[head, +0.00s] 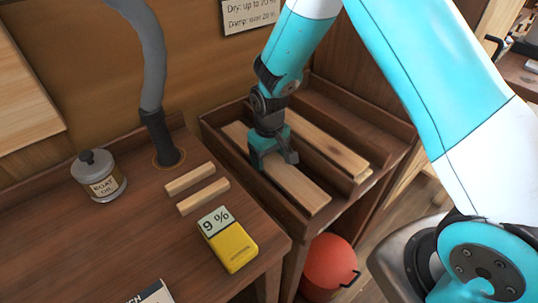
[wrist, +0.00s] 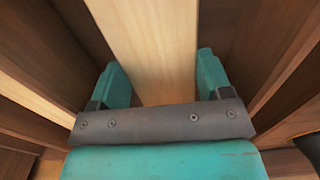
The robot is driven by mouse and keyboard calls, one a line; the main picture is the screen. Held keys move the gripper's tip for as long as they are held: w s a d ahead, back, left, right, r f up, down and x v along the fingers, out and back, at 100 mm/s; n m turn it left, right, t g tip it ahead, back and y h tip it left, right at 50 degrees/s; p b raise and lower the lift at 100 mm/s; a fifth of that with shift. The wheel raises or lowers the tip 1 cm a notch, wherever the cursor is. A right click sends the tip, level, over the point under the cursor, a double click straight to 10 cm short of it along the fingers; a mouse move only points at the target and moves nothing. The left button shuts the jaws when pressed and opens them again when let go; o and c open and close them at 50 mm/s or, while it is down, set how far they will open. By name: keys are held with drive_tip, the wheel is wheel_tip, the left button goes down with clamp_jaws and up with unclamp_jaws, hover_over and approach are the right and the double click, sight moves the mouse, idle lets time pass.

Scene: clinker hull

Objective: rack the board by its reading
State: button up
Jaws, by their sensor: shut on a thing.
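My gripper (head: 273,158) is shut on a pale board (head: 301,188), with one finger on each side of it. The board also shows between the fingers in the wrist view (wrist: 155,45). It lies lengthwise inside the left compartment of the dark wooden rack (head: 289,204); I cannot tell whether it rests on the rack's floor. Other pale boards (head: 331,147) lie in the right compartment, past the divider. The yellow meter (head: 233,248) on the bench reads 9 %. A wall sign (head: 249,13) has a "Dry: up to" line and a "Damp: over" line, with figures hard to read.
Two small wooden strips (head: 197,187) lie parallel on the bench (head: 120,242). A red round container (head: 328,262) is below the rack. The bench's front left is mostly clear.

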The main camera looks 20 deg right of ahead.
drive_tip(key=shift+f, duration=0.25)
drive_tip(key=o, duration=1.1)
drive_tip(key=shift+r, duration=0.1)
wheel_tip(320, 180, up, 17)
drive_tip(key=s+a+r+n+y, duration=0.1)
drive_tip(key=s+r, duration=0.2)
drive_tip(key=s, duration=0.5)
drive_tip(key=s+a+r+n+y, duration=0.1)
drive_tip(key=s+a+r, duration=0.1)
drive_tip(key=s, duration=0.6)
drive_tip(key=s+a+r+n+y+p, duration=0.1)
drive_tip(key=s+r+y, duration=0.1)
drive_tip(key=s+r, duration=0.3)
drive_tip(key=s, duration=0.3)
drive_tip(key=shift+s+a, duration=0.3)
